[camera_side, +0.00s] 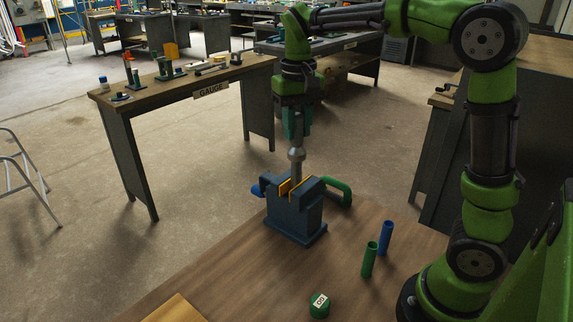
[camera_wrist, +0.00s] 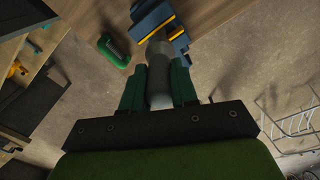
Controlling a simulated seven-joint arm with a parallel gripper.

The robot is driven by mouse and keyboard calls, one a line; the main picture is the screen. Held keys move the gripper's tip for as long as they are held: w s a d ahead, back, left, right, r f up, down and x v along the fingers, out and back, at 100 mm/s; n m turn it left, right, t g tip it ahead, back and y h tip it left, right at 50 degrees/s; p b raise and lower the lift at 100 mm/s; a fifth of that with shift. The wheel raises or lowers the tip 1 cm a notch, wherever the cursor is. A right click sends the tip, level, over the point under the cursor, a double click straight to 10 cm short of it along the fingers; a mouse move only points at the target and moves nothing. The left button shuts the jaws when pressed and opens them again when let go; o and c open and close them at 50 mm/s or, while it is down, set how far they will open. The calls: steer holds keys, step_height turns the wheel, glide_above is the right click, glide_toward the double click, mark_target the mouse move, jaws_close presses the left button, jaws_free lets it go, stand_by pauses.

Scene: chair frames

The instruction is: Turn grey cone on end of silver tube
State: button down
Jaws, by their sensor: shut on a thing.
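My gripper (camera_side: 297,133) points down over the vise, its green fingers shut on the upper part of an upright grey piece. It also shows in the wrist view (camera_wrist: 158,85). I take this piece as the grey cone (camera_side: 296,154); its wide collar sits just below the fingertips, and it shows in the wrist view (camera_wrist: 159,53). Below the collar, a short length of silver tube (camera_side: 296,171) runs down to the blue-grey vise (camera_side: 293,217) with yellow jaws. The tube looks upright. I cannot tell exactly where cone and tube meet.
A green handle-shaped part (camera_side: 340,190) is right of the vise. A green cylinder (camera_side: 369,260) and a blue cylinder (camera_side: 385,238) stand on the wooden bench (camera_side: 230,280). A green labelled round piece (camera_side: 319,305) lies near the front. A table marked GAUGE (camera_side: 211,90) stands behind.

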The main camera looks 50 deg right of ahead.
stand_by(0.3)
steer(key=m, duration=0.7)
steer(key=shift+a+f+m, duration=0.15)
steer(key=shift+m, duration=0.25)
steer(key=n, duration=0.3)
steer(key=shift+n, duration=0.3)
steer(key=n, duration=0.4)
steer(key=shift+n, duration=0.3)
